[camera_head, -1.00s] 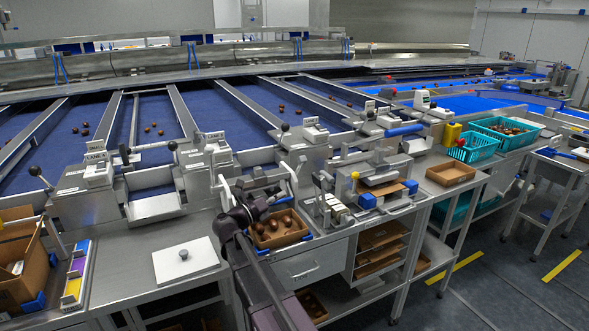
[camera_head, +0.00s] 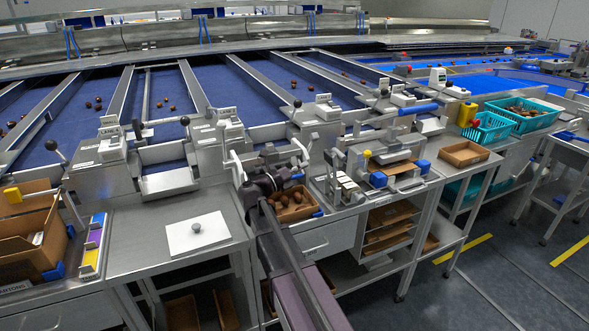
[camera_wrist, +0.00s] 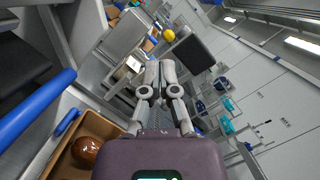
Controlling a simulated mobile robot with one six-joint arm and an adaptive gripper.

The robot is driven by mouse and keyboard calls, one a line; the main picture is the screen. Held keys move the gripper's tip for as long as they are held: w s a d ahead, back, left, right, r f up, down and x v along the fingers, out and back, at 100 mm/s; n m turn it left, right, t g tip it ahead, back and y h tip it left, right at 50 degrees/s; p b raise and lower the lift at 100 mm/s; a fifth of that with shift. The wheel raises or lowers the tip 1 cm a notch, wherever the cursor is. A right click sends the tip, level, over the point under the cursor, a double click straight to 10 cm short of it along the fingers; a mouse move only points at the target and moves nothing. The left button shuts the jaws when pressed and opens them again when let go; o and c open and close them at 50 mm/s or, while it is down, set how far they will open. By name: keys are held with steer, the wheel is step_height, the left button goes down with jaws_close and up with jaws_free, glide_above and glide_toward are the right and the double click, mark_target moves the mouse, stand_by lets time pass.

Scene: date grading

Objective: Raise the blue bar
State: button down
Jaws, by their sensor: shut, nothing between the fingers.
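A long blue bar (camera_wrist: 36,103) runs slantwise along the left side of the wrist view, close to the camera and left of my gripper (camera_wrist: 161,75). My gripper's two grey fingers lie close together, shut and empty, apart from this bar. In the head view my gripper (camera_head: 268,155) is above and behind the carton of dates at the middle bench, largely hidden by my wrist. Another blue bar (camera_head: 418,108) shows level across a lane end farther right. I cannot tell whether the two are the same bar.
The brown carton (camera_head: 313,202) of dates sits beside my wrist. A yellow knob (camera_wrist: 169,35) and a dark panel (camera_wrist: 195,54) are beyond my fingertips. Teal baskets (camera_head: 490,129) stand at the right.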

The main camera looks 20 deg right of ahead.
mark_target(310, 138)
steer(key=w+d+r+p, duration=0.3)
steer(key=w+d, duration=0.1)
steer(key=d, duration=0.1)
steer(key=shift+d+r, duration=0.15)
steer(key=shift+r, duration=0.1)
steer(key=shift+w+r+p, duration=0.5)
steer(key=shift+w+p, duration=0.1)
steer(key=shift+p, duration=0.05)
stand_by(0.8)
steer(key=shift+w+r+p, duration=0.65)
steer(key=shift+w, duration=0.1)
steer(key=shift+w+r+p, duration=0.3)
steer(key=shift+w, duration=0.45)
steer(key=shift+w+r+p, duration=0.25)
steer(key=shift+w, duration=0.45)
